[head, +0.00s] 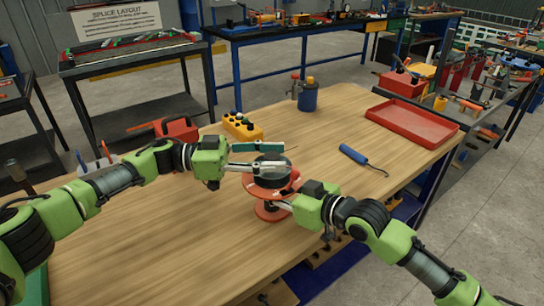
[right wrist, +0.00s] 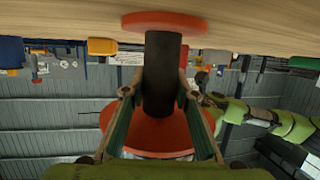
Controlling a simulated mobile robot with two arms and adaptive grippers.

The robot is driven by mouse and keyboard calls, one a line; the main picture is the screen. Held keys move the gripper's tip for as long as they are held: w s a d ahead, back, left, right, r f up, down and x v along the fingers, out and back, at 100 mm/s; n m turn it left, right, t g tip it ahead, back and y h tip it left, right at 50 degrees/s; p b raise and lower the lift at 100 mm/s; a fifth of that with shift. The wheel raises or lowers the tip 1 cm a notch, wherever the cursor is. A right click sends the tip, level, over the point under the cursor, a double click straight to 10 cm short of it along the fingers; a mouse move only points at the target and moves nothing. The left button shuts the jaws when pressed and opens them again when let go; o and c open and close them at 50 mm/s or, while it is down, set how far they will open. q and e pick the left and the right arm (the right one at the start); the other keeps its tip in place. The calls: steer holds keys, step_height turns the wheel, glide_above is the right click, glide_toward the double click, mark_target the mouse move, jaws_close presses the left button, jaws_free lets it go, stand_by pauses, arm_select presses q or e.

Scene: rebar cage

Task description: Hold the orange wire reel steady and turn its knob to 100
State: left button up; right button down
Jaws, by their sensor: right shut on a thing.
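The orange wire reel (head: 264,192) stands upright on the wooden table near its front right part. It has orange discs above and below a dark core, and a dark round top piece (head: 272,179). My left gripper (head: 264,157) is open, its two fingers apart over the reel's top. I cannot tell whether they touch the knob, and no dial numbers are readable. My right gripper (head: 284,203) is shut on the reel's core from the right. The right wrist view shows its fingers on both sides of the dark core (right wrist: 162,75), between the orange discs.
A yellow button box (head: 242,126), a red tool (head: 178,128) and a blue container (head: 308,97) stand behind. A red tray (head: 412,123) and a blue-handled tool (head: 358,156) lie to the right. The table's left front is clear.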

arm_select(q)
steer(key=a, duration=1.2)
arm_select(e)
steer(key=c, duration=1.6)
jaws_free()
steer(key=shift+o, duration=0.2)
